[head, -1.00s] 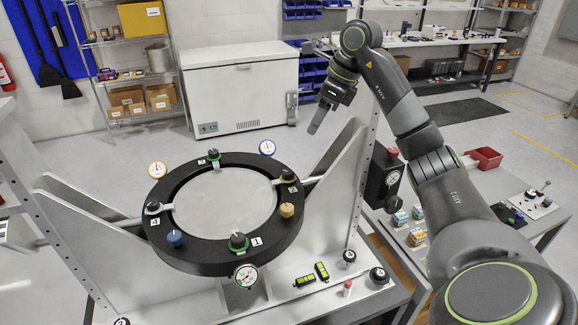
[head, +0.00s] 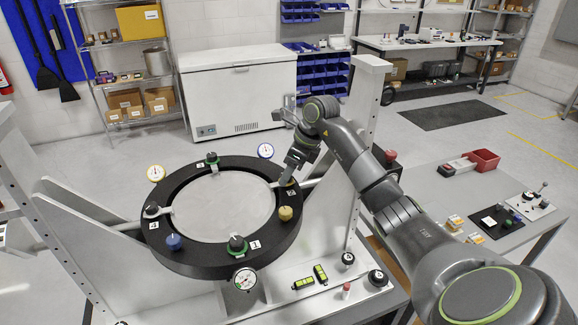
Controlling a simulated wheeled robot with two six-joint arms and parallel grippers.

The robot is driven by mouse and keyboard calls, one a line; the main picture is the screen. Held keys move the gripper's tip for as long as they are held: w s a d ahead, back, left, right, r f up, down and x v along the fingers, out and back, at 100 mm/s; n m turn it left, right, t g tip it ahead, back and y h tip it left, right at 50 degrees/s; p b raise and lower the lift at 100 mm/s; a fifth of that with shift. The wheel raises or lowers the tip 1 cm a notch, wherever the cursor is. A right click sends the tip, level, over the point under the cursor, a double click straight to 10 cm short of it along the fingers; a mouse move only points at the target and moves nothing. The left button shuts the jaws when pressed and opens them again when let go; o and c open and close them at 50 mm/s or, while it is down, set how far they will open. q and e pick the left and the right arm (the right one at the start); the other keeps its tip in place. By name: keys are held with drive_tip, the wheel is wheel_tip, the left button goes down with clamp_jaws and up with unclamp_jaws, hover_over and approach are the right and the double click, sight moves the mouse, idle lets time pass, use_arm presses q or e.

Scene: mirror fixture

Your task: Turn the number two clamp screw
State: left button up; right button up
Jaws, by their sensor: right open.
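The mirror fixture is a black ring (head: 168,248) around a pale round disc (head: 222,205). Dark clamp screws sit around the ring by numbered tags: number one (head: 237,244) at the front, number three (head: 212,159) at the back, number four (head: 152,210) at the left. My left gripper is out of view.
A white upright (head: 366,105) rises behind my right arm.

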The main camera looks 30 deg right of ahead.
drive_tip(key=shift+w+f, duration=0.1)
drive_tip(key=shift+f, duration=0.1)
drive_tip(key=shift+c, duration=0.2)
drive_tip(key=c, duration=0.9)
drive_tip(key=shift+a+f+m+t+h+b, duration=0.15)
drive_tip(key=shift+m+t+h+b, duration=0.25)
drive_tip(key=shift+m+b, duration=0.95)
drive_tip(key=m+h+b, duration=0.1)
drive_tip(key=m+b, duration=0.2)
drive_tip(key=shift+a, duration=0.15)
drive_tip(key=m, duration=0.1)
drive_tip(key=m+h+b, duration=0.1)
drive_tip(key=shift+r+m, duration=0.2)
drive_tip(key=shift+m, duration=0.15)
drive_tip(key=shift+a+r+m+h+p, duration=0.1)
drive_tip(key=shift+m+h+p, duration=0.4)
drive_tip(key=shift+m, duration=0.7)
